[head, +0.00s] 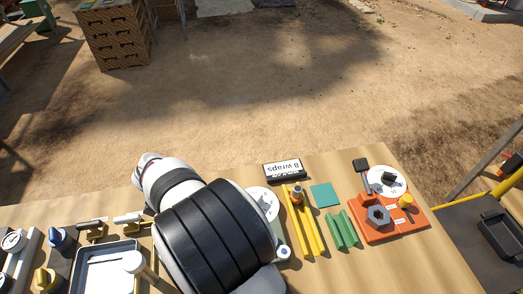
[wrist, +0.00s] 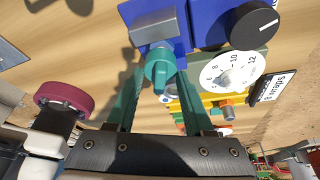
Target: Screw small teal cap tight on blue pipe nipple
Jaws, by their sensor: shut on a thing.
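In the wrist view, the small teal cap (wrist: 160,72) sits between the fingertips of my gripper (wrist: 161,83), which is shut on it. The cap is in front of a grey block (wrist: 156,24) on a blue fixture (wrist: 193,20). In the head view, my arm hides the gripper, the cap and the blue fixture.
A maroon round cap (wrist: 65,97) stands left in the wrist view. A numbered white dial (wrist: 234,71) and black knob (wrist: 254,23) are close on the right. A "8 wraps" sign (head: 284,170), yellow rack (head: 306,222), green tray (head: 342,230) and orange board (head: 397,228) stand right of my arm.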

